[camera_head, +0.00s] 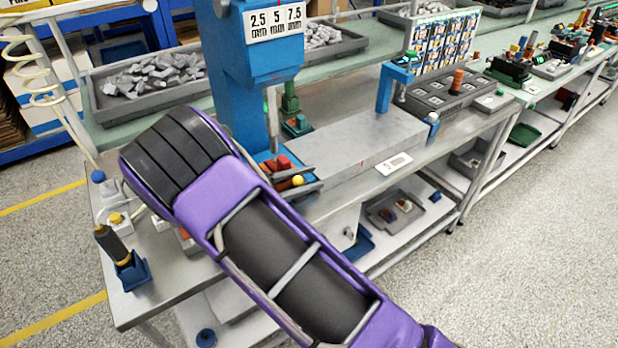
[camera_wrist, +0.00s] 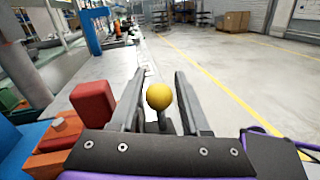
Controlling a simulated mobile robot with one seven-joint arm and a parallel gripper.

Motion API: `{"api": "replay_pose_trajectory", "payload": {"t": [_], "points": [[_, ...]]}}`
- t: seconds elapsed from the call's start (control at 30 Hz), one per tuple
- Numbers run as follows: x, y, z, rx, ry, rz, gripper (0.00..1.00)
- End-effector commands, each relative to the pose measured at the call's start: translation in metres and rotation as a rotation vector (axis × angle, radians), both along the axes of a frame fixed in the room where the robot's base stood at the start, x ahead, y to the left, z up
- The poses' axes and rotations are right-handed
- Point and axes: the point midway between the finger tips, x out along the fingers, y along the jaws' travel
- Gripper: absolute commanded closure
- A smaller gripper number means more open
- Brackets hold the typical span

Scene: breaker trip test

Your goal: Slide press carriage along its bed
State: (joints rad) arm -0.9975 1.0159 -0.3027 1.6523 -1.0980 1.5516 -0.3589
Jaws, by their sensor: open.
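The press carriage is orange-red with a red block (camera_wrist: 93,103) on top; in the head view its red part (camera_head: 283,162) shows below the blue press (camera_head: 262,75). A yellow ball knob (camera_wrist: 159,97) on a dark stem stands beside it; it also shows in the head view (camera_head: 297,180). My gripper (camera_wrist: 160,90) is open, with one finger on each side of the knob and gaps showing between. In the head view my gripper (camera_head: 300,180) is at the carriage, and my purple arm hides part of it. The long grey bed (camera_head: 365,140) extends to the right.
A blue bracket (camera_head: 388,88) stands near the bed's far end, with a small blue post (camera_head: 433,124) by its corner. A white label (camera_head: 394,164) lies on the bench front. A blue holder (camera_head: 132,270) stands at the bench's left end. The bed's top looks clear.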

Motion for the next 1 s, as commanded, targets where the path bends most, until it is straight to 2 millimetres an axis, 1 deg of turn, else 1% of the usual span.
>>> {"api": "replay_pose_trajectory", "payload": {"t": [0.17, 0.4, 0.53, 0.7, 1.0], "points": [[-0.013, 0.029, -0.002, 0.003, 0.000, 0.006, 0.54], [-0.035, 0.076, -0.002, 0.003, 0.001, 0.006, 0.54], [-0.043, 0.093, -0.001, 0.002, 0.000, 0.005, 0.54], [-0.048, 0.104, -0.001, 0.002, 0.002, 0.004, 0.54], [-0.049, 0.105, -0.001, 0.001, 0.002, 0.002, 0.54]]}}
